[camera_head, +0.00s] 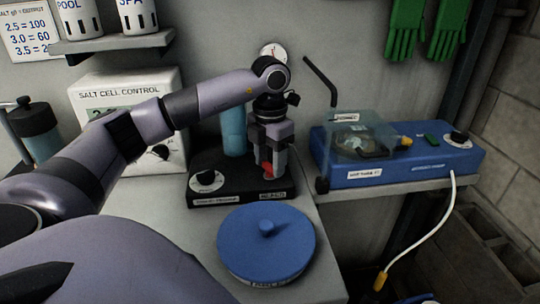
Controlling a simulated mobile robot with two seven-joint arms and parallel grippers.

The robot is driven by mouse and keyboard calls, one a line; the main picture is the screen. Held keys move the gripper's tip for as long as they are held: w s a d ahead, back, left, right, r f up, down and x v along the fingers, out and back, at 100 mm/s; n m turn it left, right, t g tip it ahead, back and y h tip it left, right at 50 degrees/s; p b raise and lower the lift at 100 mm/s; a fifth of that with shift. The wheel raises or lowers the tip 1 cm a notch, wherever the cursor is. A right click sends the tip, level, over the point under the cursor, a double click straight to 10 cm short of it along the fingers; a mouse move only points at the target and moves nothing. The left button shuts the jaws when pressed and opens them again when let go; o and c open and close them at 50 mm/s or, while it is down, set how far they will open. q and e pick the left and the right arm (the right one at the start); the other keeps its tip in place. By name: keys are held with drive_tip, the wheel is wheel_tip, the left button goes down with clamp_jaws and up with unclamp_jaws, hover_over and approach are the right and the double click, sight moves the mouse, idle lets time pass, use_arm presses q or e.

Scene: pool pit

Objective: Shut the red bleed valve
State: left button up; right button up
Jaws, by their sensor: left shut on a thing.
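The red bleed valve (267,170) shows as a small patch of red low between my left gripper's fingers. It sits at the right end of a black base (225,192) on the grey bench. My left gripper (268,172) comes down on it from above, shut on the red valve. The fingers hide most of the valve, so I cannot tell which way its handle points. A black knob with a white dial (206,179) is on the left of the same base. My right gripper is not in view.
A blue round lid (265,245) with a knob lies in front of the base. A light blue cylinder (234,130) stands behind it. The salt cell control box (130,85) is at left. A blue unit (400,168) with a clear cover is at right. A white cable (435,225) hangs down.

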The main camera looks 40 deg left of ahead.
use_arm(q)
drive_tip(key=m+p, duration=0.1)
drive_tip(key=m, duration=0.5)
drive_tip(key=shift+r+m, duration=0.15)
drive_tip(key=shift+m, duration=0.25)
idle(0.4)
drive_tip(key=o, duration=1)
drive_tip(key=shift+o, duration=0.2)
wheel_tip(320, 180, up, 7)
drive_tip(key=shift+r, duration=0.1)
